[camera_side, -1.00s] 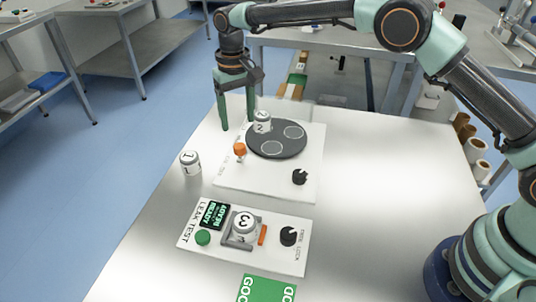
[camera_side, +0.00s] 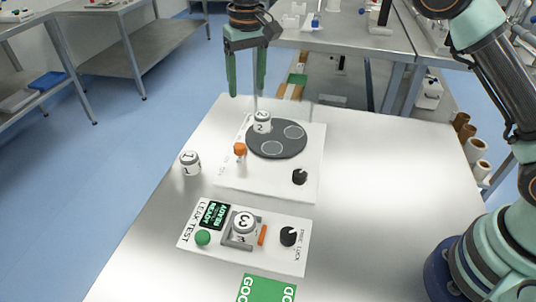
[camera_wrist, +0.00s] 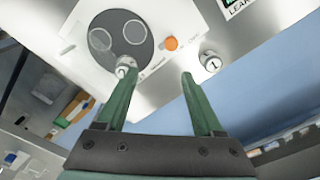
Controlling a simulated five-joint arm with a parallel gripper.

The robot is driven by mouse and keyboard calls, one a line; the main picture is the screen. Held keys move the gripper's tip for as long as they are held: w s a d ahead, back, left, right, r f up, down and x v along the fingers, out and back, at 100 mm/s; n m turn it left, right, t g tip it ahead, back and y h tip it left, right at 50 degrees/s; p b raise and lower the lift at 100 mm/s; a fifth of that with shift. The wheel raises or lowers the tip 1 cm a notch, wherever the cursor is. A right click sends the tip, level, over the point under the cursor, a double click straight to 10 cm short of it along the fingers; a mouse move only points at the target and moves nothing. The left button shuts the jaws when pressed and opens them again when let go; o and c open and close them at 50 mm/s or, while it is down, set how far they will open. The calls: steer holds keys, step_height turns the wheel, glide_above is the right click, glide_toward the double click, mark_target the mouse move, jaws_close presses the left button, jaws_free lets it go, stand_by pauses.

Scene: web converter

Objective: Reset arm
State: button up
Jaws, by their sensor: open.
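My gripper (camera_side: 246,88) is open and empty, raised above the back edge of the table. Its two green fingers also show in the wrist view (camera_wrist: 160,80). A white can marked 2 (camera_side: 262,122) stands on the dark round turntable (camera_side: 292,152) of a white panel. A white can marked 1 (camera_side: 190,163) stands on the table left of that panel; it also shows in the wrist view (camera_wrist: 210,62). A can marked 3 (camera_side: 244,225) sits in the grey holder of the leak test panel (camera_side: 290,263).
The turntable panel has an orange knob (camera_side: 240,149) and a black knob (camera_side: 299,177). The leak test panel has a green button (camera_side: 203,238). A green mat (camera_side: 268,288) lies at the front. The table's right side is clear.

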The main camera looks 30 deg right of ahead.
steer(key=s+d+r+t, duration=0.2)
steer(key=s+d+r, duration=0.3)
steer(key=d+r, duration=0.2)
steer(key=s+d+f+t, duration=0.1)
steer(key=s+d, duration=0.4)
steer(key=s, duration=0.4)
steer(key=s+d+f+t, duration=0.1)
steer(key=s+d+t, duration=0.1)
steer(key=s+d, duration=0.4)
steer(key=s, duration=0.3)
steer(key=shift+s, duration=0.4)
steer(key=shift+d, duration=0.1)
stand_by(0.3)
